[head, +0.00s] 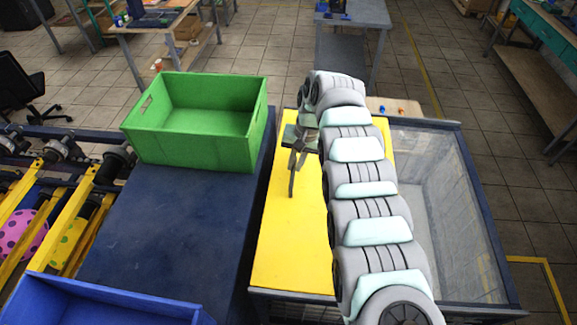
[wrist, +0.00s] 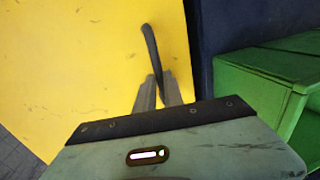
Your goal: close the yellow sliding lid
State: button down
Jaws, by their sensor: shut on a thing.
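The yellow sliding lid (head: 290,245) covers the left part of a grey bin (head: 478,235) in the head view. The bin's right part is open, and my arm hides the lid's right side. A thin dark handle (head: 291,187) stands on the lid. My gripper (head: 297,163) is over the left part of the lid, with its fingers shut on the handle. In the wrist view, the lid (wrist: 70,60) fills the left side, and the handle (wrist: 151,45) runs up from between the fingertips (wrist: 160,88).
A green crate (head: 205,150) stands on a dark blue table (head: 170,240) left of the lid. A blue crate (head: 100,305) is at the lower left. Small colored items sit on a ledge (head: 392,104) behind the bin.

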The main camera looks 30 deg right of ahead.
jog(key=shift+w+a, duration=0.15)
jog(key=shift+a, duration=0.1)
jog(key=c, duration=1.5)
grip_release()
jog(key=shift+w+a, duration=0.1)
jog(key=shift+o, duration=0.2)
jog(key=shift+d+r, duration=0.25)
jog(key=shift+r, duration=0.15)
notch_tip(320, 180, up, 10)
jog(key=s+d+b, duration=0.1)
jog(key=b, duration=0.1)
jog(key=shift+s+d, duration=0.15)
jog(key=shift+s, duration=0.05)
jog(key=shift+f, duration=0.1)
